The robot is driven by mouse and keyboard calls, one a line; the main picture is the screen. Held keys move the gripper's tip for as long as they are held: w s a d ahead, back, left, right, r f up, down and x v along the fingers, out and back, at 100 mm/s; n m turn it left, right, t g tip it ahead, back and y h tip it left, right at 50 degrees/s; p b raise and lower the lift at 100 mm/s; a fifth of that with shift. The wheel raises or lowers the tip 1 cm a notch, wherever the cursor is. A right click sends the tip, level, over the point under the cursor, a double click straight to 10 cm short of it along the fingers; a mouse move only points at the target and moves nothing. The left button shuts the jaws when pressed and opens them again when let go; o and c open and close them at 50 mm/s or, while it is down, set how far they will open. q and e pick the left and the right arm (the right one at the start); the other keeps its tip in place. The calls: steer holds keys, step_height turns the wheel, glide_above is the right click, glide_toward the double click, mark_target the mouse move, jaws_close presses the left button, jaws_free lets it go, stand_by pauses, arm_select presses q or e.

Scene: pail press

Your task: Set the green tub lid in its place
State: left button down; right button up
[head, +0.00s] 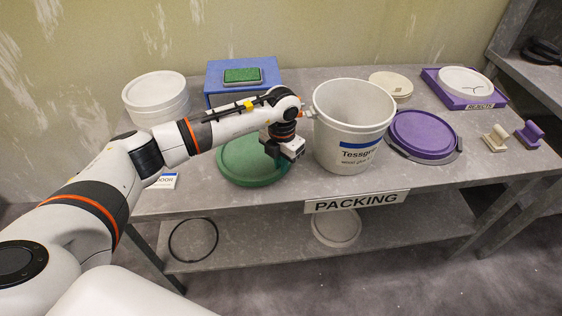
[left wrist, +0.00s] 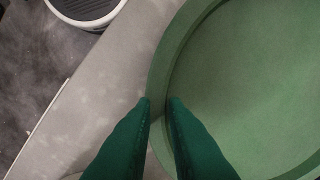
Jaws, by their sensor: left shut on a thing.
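The green tub lid (head: 240,172) is a round disc with a raised rim at the front left of the grey table, left of the open white tub (head: 352,130). I cannot tell whether it rests flat or is slightly raised. My left gripper (head: 275,157) is at the lid's right side, its dark green fingers shut on the rim. In the left wrist view the fingertips (left wrist: 159,103) stand either side of the rim of the lid (left wrist: 245,80), which fills the right half. The tub is uncovered, with lettering and a blue band on its front. My right gripper is not in view.
A purple lid (head: 425,133) lies right of the tub. A white stack (head: 158,103) and a blue box (head: 215,75) stand behind the green lid. A purple rejects tray (head: 440,90) is back right. The front edge is close.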

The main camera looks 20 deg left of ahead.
arm_select(q)
steer(key=shift+r, duration=0.1)
steer(key=shift+r+p, duration=1.35)
steer(key=shift+r, duration=0.9)
step_height(320, 180, up, 16)
steer(key=p, duration=0.9)
